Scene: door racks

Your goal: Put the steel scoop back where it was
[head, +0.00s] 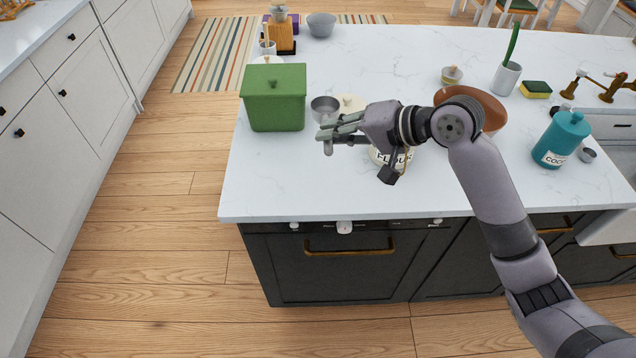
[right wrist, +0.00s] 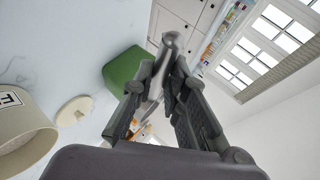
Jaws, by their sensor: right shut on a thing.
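My right gripper (head: 338,131) is above the counter's left part, pointing left. In the right wrist view (right wrist: 163,78) its fingers are closed on a grey metal piece, which I take to be the steel scoop (right wrist: 172,42). Only part of the scoop shows past the fingertips; its full shape is hidden. In the head view the scoop (head: 328,147) shows as a small grey end at the fingertips. The flour canister (head: 380,158) stands behind and below my right wrist, partly hidden, and also shows in the right wrist view (right wrist: 22,135). My left gripper is out of view.
A green bin (head: 273,97), a steel bowl (head: 325,108) and a cream lid (head: 350,104) stand close to the gripper. A brown bowl (head: 484,104) is behind my arm. A teal cocoa canister (head: 561,141) stands at right. The counter's front left (head: 275,185) is clear.

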